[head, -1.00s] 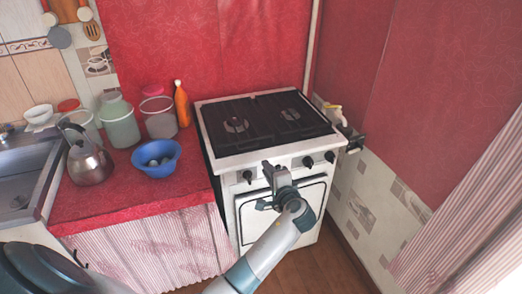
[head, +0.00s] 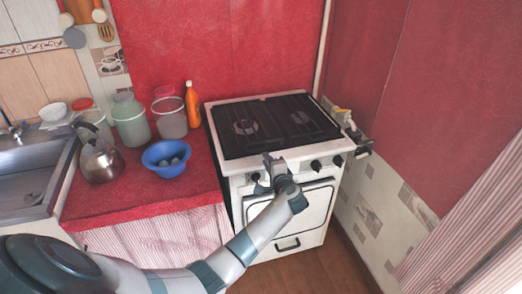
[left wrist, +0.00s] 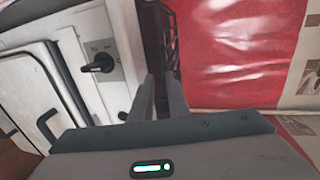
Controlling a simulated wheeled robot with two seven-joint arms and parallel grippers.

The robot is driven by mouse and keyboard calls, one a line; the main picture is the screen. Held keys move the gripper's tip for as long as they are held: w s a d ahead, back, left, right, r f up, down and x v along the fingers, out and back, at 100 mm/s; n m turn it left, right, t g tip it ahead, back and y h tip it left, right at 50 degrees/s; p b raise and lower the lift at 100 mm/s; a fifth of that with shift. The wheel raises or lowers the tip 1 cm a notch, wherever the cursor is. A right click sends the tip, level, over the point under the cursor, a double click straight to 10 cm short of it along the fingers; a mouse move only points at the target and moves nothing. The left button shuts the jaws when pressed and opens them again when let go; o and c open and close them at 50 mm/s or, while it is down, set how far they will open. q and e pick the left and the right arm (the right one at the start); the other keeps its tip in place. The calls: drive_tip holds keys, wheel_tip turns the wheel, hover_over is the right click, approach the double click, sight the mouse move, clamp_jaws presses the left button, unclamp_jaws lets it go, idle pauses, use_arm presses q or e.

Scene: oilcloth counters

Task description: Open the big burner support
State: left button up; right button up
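The stove (head: 285,165) stands at the middle right in the head view, with a dark burner support (head: 272,126) lying flat over its top. My left gripper (head: 272,160) is at the stove's front upper edge, by the near edge of the support. In the left wrist view, its two fingers (left wrist: 158,88) have a narrow gap between them. The dark burner support (left wrist: 160,38) shows just beyond the fingertips there; contact cannot be told. My right gripper is not in view.
Knobs line the stove front; one knob (left wrist: 98,64) is near the fingers in the left wrist view. The oven door (head: 290,208) is below. A red counter (head: 130,192) at left holds a kettle (head: 100,160), a blue bowl (head: 167,160) and an orange bottle (head: 193,105).

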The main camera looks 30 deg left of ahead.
sight(260, 149)
use_arm(q)
drive_tip(key=x, duration=0.8)
drive_tip(key=shift+f+p, duration=0.1)
drive_tip(key=shift+p, duration=0.3)
clamp_jaws()
drive_tip(key=shift+f, duration=0.1)
idle(1.0)
